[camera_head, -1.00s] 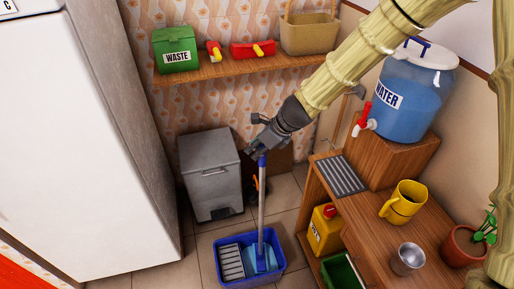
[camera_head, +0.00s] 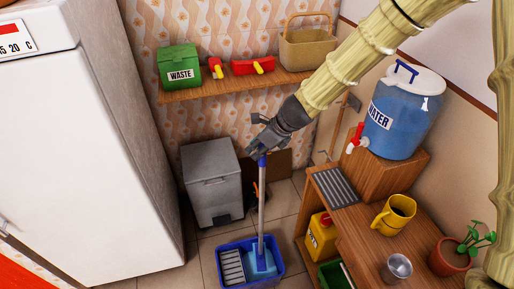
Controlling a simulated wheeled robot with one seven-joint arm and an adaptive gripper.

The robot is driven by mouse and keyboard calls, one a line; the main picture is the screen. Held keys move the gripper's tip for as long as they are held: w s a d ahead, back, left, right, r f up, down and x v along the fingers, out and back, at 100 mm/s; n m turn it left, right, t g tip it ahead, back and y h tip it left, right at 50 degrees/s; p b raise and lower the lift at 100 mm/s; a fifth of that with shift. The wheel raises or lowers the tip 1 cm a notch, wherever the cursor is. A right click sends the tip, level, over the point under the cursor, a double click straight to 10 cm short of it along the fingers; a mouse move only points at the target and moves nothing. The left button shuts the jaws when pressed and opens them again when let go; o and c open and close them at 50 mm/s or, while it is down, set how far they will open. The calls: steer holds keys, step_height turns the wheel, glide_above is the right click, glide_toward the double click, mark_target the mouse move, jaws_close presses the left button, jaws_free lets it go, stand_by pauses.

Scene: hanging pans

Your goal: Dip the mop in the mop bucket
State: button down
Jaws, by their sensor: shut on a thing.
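The mop (camera_head: 261,205) has a blue-topped grey handle and a blue head. It stands upright with its head inside the blue mop bucket (camera_head: 277,276) on the floor, beside the bucket's grey wringer grid (camera_head: 232,268). My gripper (camera_head: 257,147) is shut on the top of the mop handle, above the bucket. The bucket's lower edge is cut off by the bottom of the picture. I cannot tell how deep the mop head sits or whether there is water around it.
A grey pedal bin (camera_head: 211,180) stands behind the bucket. A white fridge (camera_head: 80,150) is on the left. A wooden cabinet (camera_head: 375,215) on the right bears a water jug (camera_head: 402,115), yellow mug (camera_head: 394,212), metal cup (camera_head: 396,268) and plant. A wall shelf (camera_head: 235,85) hangs above.

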steer(key=shift+r+p, duration=2.4)
steer(key=shift+r, duration=0.35)
